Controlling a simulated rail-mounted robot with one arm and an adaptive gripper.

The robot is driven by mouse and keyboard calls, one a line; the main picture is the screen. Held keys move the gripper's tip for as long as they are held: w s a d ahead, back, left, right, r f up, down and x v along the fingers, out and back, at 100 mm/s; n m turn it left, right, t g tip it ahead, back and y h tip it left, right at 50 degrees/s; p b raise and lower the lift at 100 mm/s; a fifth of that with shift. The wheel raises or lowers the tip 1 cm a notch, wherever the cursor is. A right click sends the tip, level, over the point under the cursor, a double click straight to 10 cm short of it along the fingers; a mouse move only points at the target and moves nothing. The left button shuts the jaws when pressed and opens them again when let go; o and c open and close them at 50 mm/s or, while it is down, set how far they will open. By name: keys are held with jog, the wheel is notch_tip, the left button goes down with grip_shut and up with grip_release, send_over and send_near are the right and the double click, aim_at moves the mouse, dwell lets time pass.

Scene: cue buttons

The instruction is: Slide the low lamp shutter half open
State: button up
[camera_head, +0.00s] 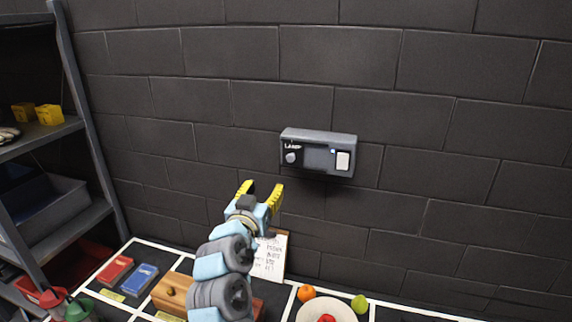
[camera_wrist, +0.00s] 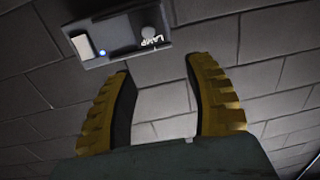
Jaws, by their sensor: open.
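A grey lamp unit (camera_head: 318,153) is fixed to the dark block wall. It has "LAMP" lettering and a round knob (camera_head: 291,157) at its left, a blue light near the middle right, and a pale rectangular piece (camera_head: 343,161) at its right end. I cannot tell which part is the shutter. In the wrist view the unit (camera_wrist: 122,40) appears upside down, with the knob (camera_wrist: 149,33) at right and the pale piece (camera_wrist: 83,46) at left. My gripper (camera_head: 263,188) is open and empty, below and left of the unit, with its yellow fingers (camera_wrist: 160,75) apart from it.
Below stands a table with a paper sheet (camera_head: 270,256), a wooden box (camera_head: 172,293), an orange (camera_head: 306,293), a green fruit (camera_head: 359,304) and a plate (camera_head: 327,309). Red and blue boxes lie at left. A metal shelf (camera_head: 82,120) stands at far left. The wall around the unit is clear.

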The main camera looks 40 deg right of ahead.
aim_at(290, 158)
jog(key=shift+m+g, duration=0.4)
jog(key=shift+g, duration=0.1)
jog(key=shift+s+d+r+p+x, duration=0.15)
jog(key=shift+s+p+x, duration=0.1)
jog(key=shift+x, duration=2.7)
jog(key=shift+s+d+r+p+x, duration=0.15)
jog(key=shift+p+x, duration=0.1)
jog(key=shift+x, duration=2.65)
jog(key=shift+s+d+r+p+x, duration=0.15)
jog(key=shift+s+p+x, duration=0.1)
jog(key=shift+x, duration=2.7)
jog(key=shift+w+f, duration=0.1)
grip_shut()
